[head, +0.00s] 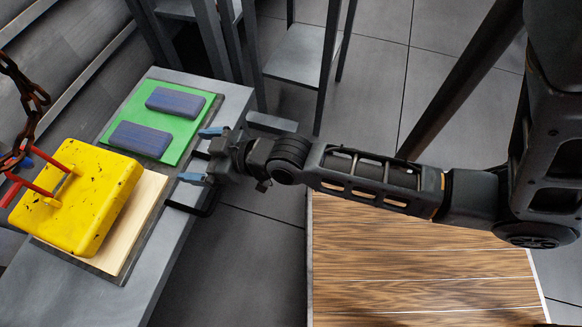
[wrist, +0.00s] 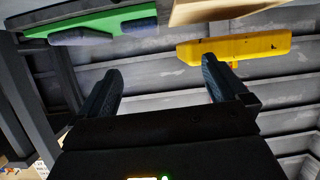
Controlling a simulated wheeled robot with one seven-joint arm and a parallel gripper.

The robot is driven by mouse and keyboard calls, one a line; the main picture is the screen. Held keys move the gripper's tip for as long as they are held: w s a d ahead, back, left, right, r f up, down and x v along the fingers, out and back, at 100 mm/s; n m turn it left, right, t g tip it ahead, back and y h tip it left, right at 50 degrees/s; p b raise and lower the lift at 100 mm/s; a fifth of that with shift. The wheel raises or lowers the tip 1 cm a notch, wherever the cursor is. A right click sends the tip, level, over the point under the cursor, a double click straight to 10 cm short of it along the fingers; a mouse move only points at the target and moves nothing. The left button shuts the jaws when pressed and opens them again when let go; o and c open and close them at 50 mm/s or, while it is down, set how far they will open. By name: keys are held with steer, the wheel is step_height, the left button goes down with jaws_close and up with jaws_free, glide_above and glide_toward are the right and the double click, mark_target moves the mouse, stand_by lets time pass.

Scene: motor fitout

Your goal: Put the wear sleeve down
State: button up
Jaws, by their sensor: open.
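My gripper (head: 202,155) is open at the bench's right edge in the head view. Its two fingers point left and stand apart. In the wrist view the space between the fingers (wrist: 163,85) is empty. I cannot surely pick out the wear sleeve. Two dark blue rounded blocks, one at the back (head: 176,102) and one nearer (head: 140,139), lie on a green mat (head: 190,136). The mat is left of my gripper, apart from the fingers. The mat (wrist: 95,22) and blocks also show at the top left of the wrist view.
A worn yellow block (head: 85,195) with red bars and a rusty chain (head: 28,110) is over a pale wooden board (head: 143,220) on the grey bench (head: 160,262). A wood-grain top (head: 420,260) lies at lower right.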

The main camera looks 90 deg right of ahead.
steer(key=s+a+r+n+y, duration=0.1)
steer(key=s+a+r, duration=0.4)
steer(key=s+r, duration=0.2)
steer(key=s+a+r+n+t+y, duration=0.1)
steer(key=s+a+r, duration=0.5)
steer(key=s, duration=0.6)
steer(key=shift+s+a+r+y, duration=0.15)
steer(key=shift+s+r+y, duration=0.05)
steer(key=shift+r+y, duration=0.55)
